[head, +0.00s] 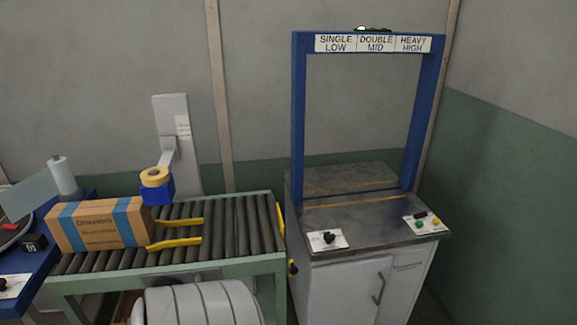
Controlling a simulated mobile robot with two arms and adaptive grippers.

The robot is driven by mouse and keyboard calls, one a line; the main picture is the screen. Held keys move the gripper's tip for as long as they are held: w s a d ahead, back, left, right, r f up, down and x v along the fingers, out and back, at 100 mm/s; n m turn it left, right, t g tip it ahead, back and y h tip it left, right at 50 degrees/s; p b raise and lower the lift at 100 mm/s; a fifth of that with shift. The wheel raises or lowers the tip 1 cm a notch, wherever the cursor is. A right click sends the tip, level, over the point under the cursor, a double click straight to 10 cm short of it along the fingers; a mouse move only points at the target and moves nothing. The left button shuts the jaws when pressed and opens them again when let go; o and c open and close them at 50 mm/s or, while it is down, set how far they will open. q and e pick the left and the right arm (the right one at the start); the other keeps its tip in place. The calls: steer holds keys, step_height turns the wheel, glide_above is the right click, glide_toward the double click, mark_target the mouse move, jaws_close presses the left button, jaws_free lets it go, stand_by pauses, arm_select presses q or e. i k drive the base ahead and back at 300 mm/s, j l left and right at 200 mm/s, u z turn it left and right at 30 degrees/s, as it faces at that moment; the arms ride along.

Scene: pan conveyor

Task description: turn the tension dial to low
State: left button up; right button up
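A blue strapping arch (298,120) stands on a grey cabinet with a dark worn top (370,222). A black dial (328,238) sits on a small white labelled plate at the front left of that top. Its pointer and label are too small to read, so I cannot tell its setting. A sign (373,44) on the arch reads SINGLE LOW, DOUBLE MID and HEAVY HIGH from left to right. Neither of my grippers is in view.
A control plate (422,223) with green and yellow buttons is at the cabinet's right. A roller conveyor (240,222) to the left carries a cardboard box (98,224) with blue bands and two yellow bars (176,243). Another black knob (5,284) is at the far left.

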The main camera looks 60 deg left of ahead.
mark_target(329, 236)
steer(key=u, duration=1.75)
